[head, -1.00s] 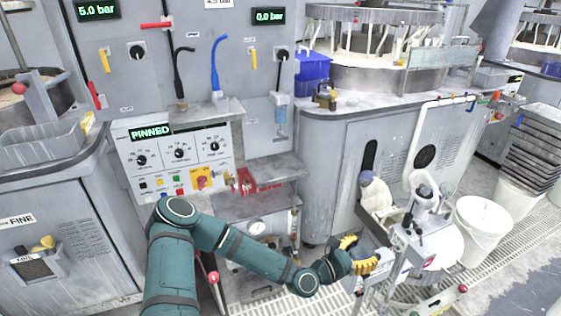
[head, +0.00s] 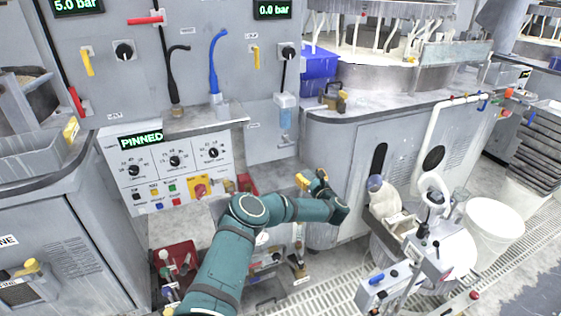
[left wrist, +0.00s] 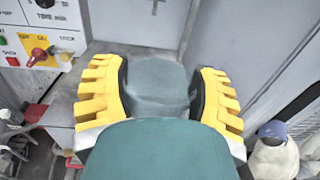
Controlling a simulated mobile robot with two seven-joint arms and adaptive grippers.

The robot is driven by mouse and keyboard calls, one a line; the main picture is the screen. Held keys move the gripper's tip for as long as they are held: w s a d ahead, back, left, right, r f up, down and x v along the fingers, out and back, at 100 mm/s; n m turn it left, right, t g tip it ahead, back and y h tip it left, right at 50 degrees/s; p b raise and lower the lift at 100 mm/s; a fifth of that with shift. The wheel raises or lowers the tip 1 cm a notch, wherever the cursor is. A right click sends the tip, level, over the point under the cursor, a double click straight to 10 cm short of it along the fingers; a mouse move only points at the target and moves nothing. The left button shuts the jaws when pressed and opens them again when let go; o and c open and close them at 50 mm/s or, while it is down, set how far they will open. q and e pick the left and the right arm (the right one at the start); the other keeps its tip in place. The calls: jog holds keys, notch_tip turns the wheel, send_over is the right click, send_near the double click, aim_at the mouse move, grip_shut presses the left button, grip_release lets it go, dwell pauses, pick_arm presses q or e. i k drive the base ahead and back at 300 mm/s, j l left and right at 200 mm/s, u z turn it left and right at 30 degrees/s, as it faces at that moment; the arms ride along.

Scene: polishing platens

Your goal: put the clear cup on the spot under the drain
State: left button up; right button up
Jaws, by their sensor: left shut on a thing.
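My left gripper (head: 312,182) is at the end of the teal arm, just right of the grey ledge below the blue-topped dispenser. In the left wrist view, its two yellow ribbed fingers (left wrist: 160,95) stand either side of a see-through greyish cup (left wrist: 160,82), and they are shut on it. The cup's lower part is hidden behind the teal part of my gripper. In the head view I cannot make the cup out clearly. A brass valve (head: 299,258) on an upright pipe is below the ledge; I cannot tell whether this is the drain. My right gripper is out of view.
The control panel (head: 172,160) with dials is left of my arm. A grey cabinet (head: 345,165) is close on the right. A white bucket (head: 493,228) and a grey stand with knobs (head: 405,275) are farther right. A red bin (head: 177,262) is low left.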

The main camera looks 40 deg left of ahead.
aim_at(285, 166)
jog(key=i+j, duration=0.15)
jog(key=j, duration=0.2)
jog(key=i+j, duration=0.1)
jog(key=j, duration=0.25)
jog(key=i+j, duration=0.15)
jog(key=j, duration=0.15)
jog(key=i+j, duration=0.1)
jog(key=j, duration=0.25)
jog(key=z, duration=0.05)
